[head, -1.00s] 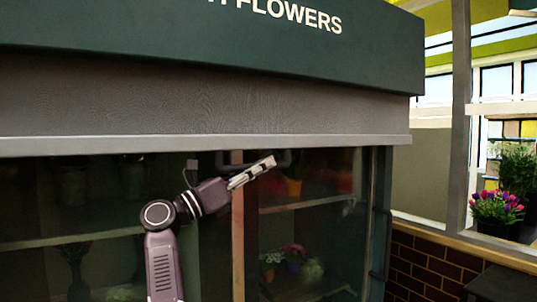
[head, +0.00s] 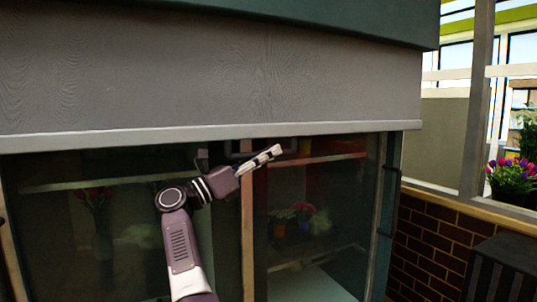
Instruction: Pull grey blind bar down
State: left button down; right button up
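The grey blind (head: 200,75) hangs partly down over the front of a glazed flower cabinet. Its light grey bar (head: 130,139) runs along the lower edge, and a dark loop handle (head: 293,145) hangs just under it. My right gripper (head: 272,153) is at this handle, its pale fingers close together around it and pointing right and slightly up. The fingers hide part of the handle. My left gripper is not in view.
Behind the glass (head: 340,190) are shelves with potted flowers. A dark vertical door handle (head: 387,205) is at the cabinet's right edge. A brick wall (head: 430,235), a dark slatted box (head: 500,268) and a potted plant (head: 512,180) are at right.

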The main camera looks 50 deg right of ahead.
jog(key=o, duration=0.4)
jog(key=v, duration=1.2)
jog(key=shift+w, duration=0.1)
